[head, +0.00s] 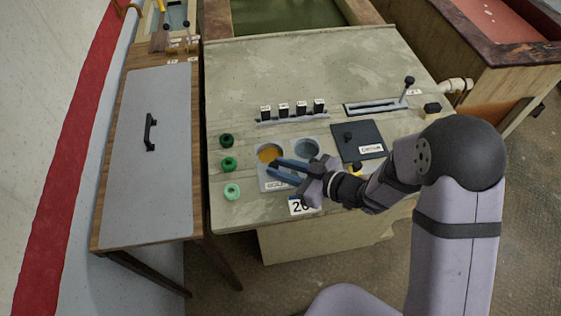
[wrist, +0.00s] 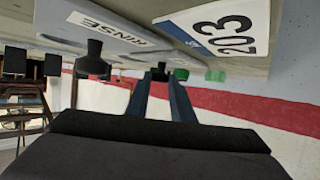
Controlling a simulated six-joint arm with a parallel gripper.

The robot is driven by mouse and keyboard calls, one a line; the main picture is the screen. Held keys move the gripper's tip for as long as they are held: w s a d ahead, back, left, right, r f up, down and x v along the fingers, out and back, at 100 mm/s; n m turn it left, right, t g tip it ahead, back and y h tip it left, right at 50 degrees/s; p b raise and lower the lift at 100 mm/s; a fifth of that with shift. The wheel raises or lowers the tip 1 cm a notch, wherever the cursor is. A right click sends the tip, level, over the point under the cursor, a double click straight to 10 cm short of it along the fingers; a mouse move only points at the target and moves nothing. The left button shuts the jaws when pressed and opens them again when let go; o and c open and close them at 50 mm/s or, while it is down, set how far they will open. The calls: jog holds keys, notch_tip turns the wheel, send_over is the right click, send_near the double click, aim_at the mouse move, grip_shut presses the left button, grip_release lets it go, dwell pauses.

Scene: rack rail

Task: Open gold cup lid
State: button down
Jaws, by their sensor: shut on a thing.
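The gold cup (head: 268,153) is a round opening with gold-coloured content visible, in a pale plate left of a grey cup (head: 307,148). My gripper (head: 273,168) reaches across the plate from the right, its blue fingers at the near edge of the gold cup. In the wrist view, the fingertips (wrist: 160,76) are shut on a small dark knob (wrist: 158,70). A lid under that knob cannot be made out. A label (head: 277,185) lies on the plate below the fingers.
A dark square lid (head: 368,132) with a knob sits right of the cups. Green knobs (head: 228,164) stand to the left and black switches (head: 284,108) behind. A lever (head: 408,85) stands at the back right. The bench top behind the switches is clear.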

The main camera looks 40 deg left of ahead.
jog(key=c, duration=1.6)
grip_release()
jog(key=shift+o, duration=0.2)
jog(key=shift+d, duration=0.1)
jog(key=shift+b+v, duration=0.85)
jog(key=shift+v, duration=2.7)
